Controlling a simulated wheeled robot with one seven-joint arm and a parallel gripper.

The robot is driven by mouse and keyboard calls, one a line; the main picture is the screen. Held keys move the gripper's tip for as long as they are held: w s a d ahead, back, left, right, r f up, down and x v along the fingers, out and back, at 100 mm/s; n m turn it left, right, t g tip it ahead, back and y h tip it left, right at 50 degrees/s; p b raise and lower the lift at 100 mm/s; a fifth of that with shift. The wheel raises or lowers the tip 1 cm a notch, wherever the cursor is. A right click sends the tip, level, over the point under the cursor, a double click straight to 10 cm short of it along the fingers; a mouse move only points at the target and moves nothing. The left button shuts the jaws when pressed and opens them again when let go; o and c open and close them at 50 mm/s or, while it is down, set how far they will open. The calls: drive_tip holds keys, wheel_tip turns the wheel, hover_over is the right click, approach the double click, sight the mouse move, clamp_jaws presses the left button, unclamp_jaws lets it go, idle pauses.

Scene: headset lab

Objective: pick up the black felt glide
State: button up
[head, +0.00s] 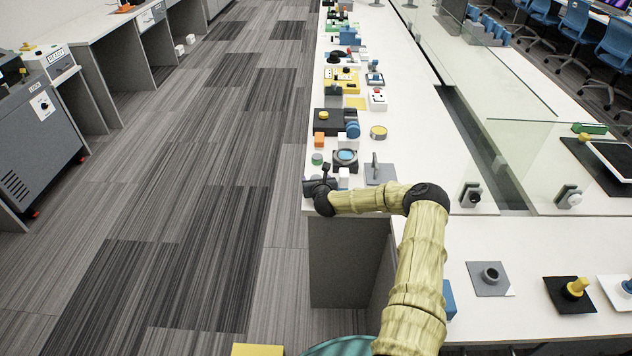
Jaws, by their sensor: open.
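My gripper (316,184) is dark and sits at the end of my arm, over the near left corner of the long white table (425,150). It is open, and I see nothing held in it. I cannot pick out the black felt glide for certain. Small dark parts show around the gripper, but they are too small to tell from the gripper itself. The gripper and wrist hide part of the table corner.
Close beyond the gripper are a green-topped cylinder (317,158), a blue-faced round device (345,157), a white block (343,178) and a grey plate with an upright piece (381,174). A glass panel (540,160) stands right. The carpeted floor (215,150) left is clear.

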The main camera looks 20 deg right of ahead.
drive_tip(key=shift+c, duration=0.3)
drive_tip(key=c, duration=1)
wheel_tip(320, 180, up, 10)
drive_tip(key=shift+r, duration=0.1)
